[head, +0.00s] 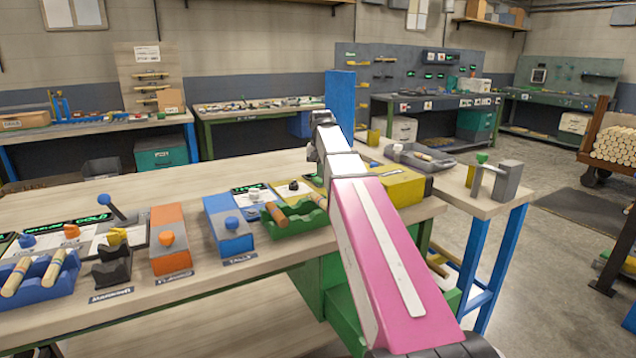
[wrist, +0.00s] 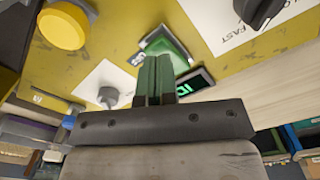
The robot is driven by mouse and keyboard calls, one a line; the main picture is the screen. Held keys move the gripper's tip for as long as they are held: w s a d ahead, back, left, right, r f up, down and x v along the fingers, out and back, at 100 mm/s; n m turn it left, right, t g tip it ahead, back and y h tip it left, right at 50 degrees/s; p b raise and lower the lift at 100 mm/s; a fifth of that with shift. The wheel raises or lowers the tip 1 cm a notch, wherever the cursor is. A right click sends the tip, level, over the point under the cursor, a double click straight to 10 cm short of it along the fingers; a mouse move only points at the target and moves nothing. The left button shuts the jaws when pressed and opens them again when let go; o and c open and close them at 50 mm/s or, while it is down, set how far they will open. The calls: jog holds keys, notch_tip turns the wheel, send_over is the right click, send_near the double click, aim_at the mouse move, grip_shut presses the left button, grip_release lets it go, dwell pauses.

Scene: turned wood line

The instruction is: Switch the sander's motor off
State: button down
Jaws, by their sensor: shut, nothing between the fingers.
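The sander's yellow panel (wrist: 85,60) fills much of the wrist view. A green rocker switch (wrist: 172,46) in a pale frame sits on it. My gripper (wrist: 154,60) is shut and empty, its fingertips at the near edge of the switch; I cannot tell whether they touch it. A small display with green digits (wrist: 194,82) glows beside the switch. In the head view a yellow housing (head: 404,190) shows on the bench behind my arm, which hides my fingers there; it looks like the same machine.
A yellow round knob (wrist: 62,28), a grey knob (wrist: 108,97) and a black knob (wrist: 258,12) by the word FAST surround the switch. On the bench (head: 250,282) stand a green tray (head: 295,222), a blue box (head: 228,225) and an orange box (head: 170,240).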

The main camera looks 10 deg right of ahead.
aim_at(321, 181)
jog(key=shift+r, duration=2.7)
jog(key=shift+s, duration=0.1)
